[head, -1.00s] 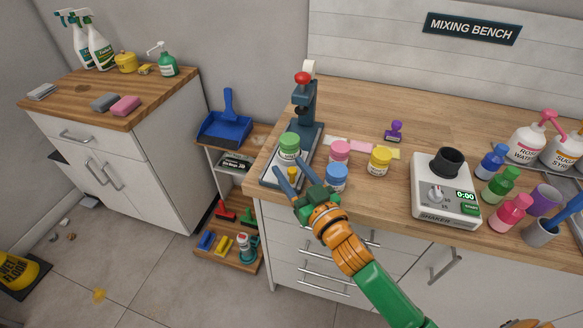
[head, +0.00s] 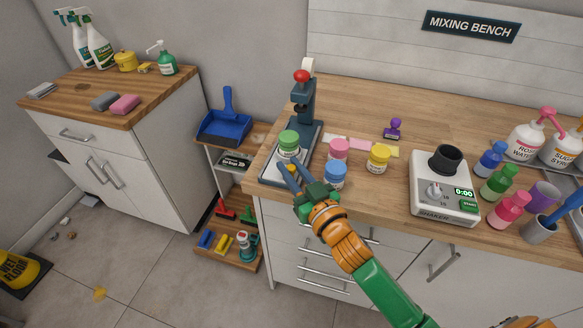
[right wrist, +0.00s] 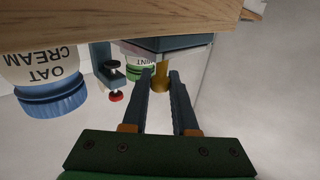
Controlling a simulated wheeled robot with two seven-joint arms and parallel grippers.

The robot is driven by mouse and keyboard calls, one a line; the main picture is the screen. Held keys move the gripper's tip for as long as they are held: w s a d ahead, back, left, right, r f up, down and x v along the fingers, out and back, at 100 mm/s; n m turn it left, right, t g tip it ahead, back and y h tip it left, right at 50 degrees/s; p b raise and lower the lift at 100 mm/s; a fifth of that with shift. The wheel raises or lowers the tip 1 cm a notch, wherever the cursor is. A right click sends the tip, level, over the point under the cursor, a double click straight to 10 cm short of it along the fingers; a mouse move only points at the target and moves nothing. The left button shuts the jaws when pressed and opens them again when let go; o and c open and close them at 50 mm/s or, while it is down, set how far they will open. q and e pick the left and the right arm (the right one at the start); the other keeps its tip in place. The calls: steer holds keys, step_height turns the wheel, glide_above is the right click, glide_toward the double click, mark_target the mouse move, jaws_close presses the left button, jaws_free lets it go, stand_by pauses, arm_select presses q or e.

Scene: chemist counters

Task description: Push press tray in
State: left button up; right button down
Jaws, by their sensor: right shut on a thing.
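The dark blue-grey press (head: 304,103) with a red knob stands at the left end of the bench. Its flat tray (head: 268,174) is at its foot, towards the bench's front edge. A green-lidded jar (head: 289,143) stands over the tray. My right gripper (head: 286,166) is at the tray's front. In the right wrist view its two fingers (right wrist: 160,78) are shut on a small brass knob (right wrist: 161,83) at the tray's front. The tray's far part is hidden by the jar. My left gripper is not in view.
A blue-lidded jar (head: 335,175) stands close to the right of my gripper, with a pink-lidded jar (head: 338,150) behind it. A yellow-lidded jar (head: 378,158) and a shaker (head: 443,190) stand further right. A shelf with a blue dustpan (head: 225,122) is left of the bench.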

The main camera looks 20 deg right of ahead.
mark_target(290, 151)
stand_by(0.8)
steer(key=shift+w+d, duration=0.75)
steer(key=shift+w, duration=0.35)
steer(key=shift+w+d+f, duration=0.1)
steer(key=shift+w+d, duration=0.15)
steer(key=shift+w, duration=0.15)
steer(key=shift+s, duration=0.1)
steer(key=c, duration=0.7)
jaws_free()
steer(key=shift+a, duration=0.1)
steer(key=shift+s+d+b, duration=0.1)
steer(key=shift+s+d, duration=0.15)
steer(key=shift+s, duration=0.9)
steer(key=shift+s+d+b, duration=0.15)
steer(key=shift+s+d, duration=0.05)
steer(key=shift+s, duration=0.9)
steer(key=shift+s+d+b, duration=0.1)
steer(key=shift+s+d, duration=0.15)
steer(key=shift+s, duration=0.9)
